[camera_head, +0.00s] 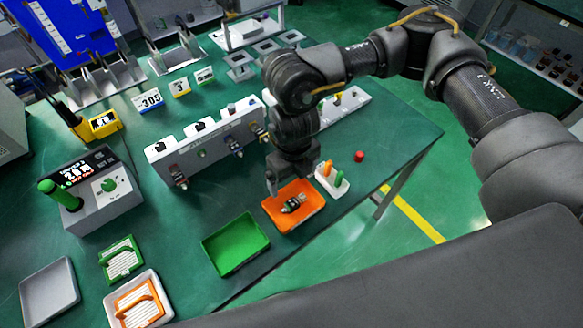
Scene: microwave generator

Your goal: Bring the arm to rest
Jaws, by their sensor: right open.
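My right arm comes in from the right and bends down over the table (185,235). Its gripper (287,182) points down, open, above the back edge of an orange tray (312,192). A small dark part (293,204) with light ends lies in that tray, apart from the fingers as far as I can tell. The arm hides part of the long white module row behind it. My left gripper does not show.
A green tray (235,244) stands left of the orange one. A white holder (331,180) with orange and green pegs and a red cap (359,156) stand to the right. The white module row (205,145) is behind. A grey meter box (105,190) stands left.

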